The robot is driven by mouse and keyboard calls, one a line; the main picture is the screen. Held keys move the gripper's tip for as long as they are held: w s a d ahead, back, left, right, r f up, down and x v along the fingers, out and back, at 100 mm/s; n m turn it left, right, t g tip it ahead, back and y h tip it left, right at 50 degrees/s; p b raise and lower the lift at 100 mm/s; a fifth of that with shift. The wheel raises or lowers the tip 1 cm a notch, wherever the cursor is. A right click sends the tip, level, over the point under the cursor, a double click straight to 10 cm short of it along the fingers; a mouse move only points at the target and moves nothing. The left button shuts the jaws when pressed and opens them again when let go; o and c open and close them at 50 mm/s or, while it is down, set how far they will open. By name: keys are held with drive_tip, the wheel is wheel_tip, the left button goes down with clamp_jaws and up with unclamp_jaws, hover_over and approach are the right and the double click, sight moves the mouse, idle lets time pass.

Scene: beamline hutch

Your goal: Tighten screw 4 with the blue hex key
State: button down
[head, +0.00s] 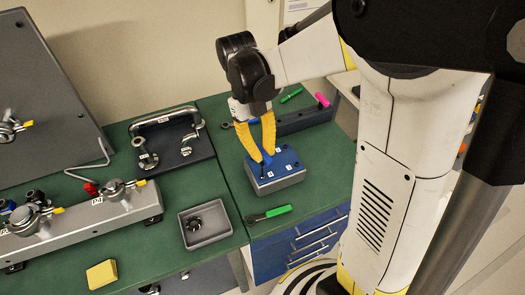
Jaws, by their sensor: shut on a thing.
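A grey block with a blue top plate (289,178) sits on the green bench; small white number labels and dark screws show on its top. My gripper (264,157) points down over the left back part of this plate. Its yellow fingers are closed around a slim blue piece, the blue hex key (267,158), of which little shows. The key's tip is hidden or too small to make out, so I cannot tell if it sits in a screw. I cannot read which label is screw 4.
A green-handled tool (269,213) lies in front of the block. A dark rack (304,119) stands behind it, near a green tool (291,96) and a pink one (322,100). A grey tray (190,243) with dark rings, a yellow sponge (101,274) and clamp fixtures lie left.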

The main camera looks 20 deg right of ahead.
drive_tip(key=shift+r+p, duration=1.3)
drive_tip(key=shift+r, duration=0.6)
